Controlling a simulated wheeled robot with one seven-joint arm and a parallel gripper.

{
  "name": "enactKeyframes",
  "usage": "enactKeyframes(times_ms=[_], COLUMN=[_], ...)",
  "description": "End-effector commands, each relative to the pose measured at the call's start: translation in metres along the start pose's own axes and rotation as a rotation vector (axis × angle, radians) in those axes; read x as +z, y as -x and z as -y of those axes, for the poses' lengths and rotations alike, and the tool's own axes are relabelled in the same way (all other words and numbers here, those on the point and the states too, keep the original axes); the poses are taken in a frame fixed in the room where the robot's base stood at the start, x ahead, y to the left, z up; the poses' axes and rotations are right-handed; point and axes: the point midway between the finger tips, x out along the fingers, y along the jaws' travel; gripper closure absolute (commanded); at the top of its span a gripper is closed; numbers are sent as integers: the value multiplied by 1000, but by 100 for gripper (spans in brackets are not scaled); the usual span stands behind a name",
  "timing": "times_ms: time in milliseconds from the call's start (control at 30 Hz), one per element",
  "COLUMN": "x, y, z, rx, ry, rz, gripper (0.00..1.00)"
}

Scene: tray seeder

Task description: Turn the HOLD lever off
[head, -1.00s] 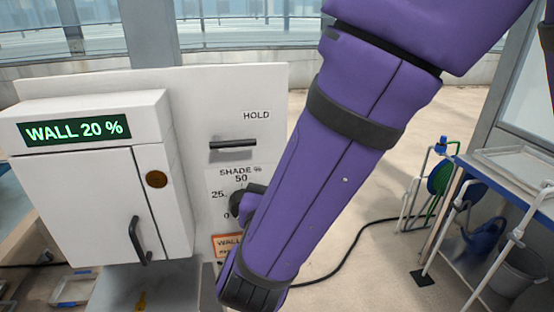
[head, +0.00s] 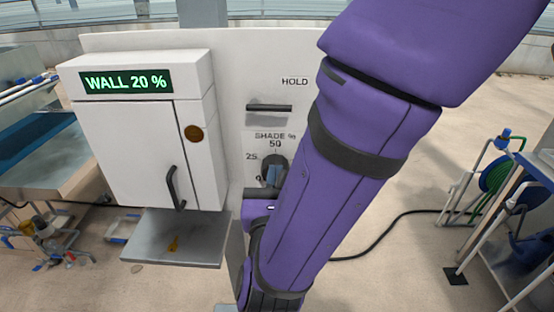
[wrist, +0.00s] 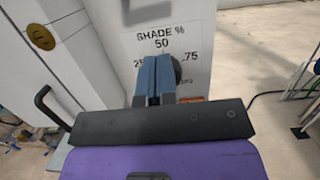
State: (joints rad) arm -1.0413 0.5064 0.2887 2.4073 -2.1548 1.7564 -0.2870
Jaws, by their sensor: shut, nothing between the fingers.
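The HOLD lever (head: 269,108) is a dark horizontal bar on the white panel, under the word HOLD in the head view. A blurred grey shape at the top edge of the wrist view may be part of it. My gripper (wrist: 154,78) is shut and empty, its blue fingers pointing at the panel over the SHADE % dial. In the head view my gripper (head: 272,176) is below the lever, in front of the dark dial (head: 279,161). I cannot tell whether the fingers touch the dial. My arm covers the panel's right part.
A white cabinet (head: 135,150) with a WALL 20 % display (head: 126,81) and a dark handle (head: 174,188) stands left of the lever. A grey shelf (head: 150,250) juts out below it. A hose reel (head: 494,174) and a cart are at the right.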

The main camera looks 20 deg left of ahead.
Motion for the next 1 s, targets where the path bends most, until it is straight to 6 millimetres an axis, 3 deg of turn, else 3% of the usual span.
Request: enactKeyframes(times_ms=[500, 733, 1000], x=[7, 25, 29], y=[-92, -109, -114], z=[1, 1, 0], rx=[-4, -2, -1], ry=[-3, -2, -1], rz=[4, 3, 1], gripper=[100, 100, 100])
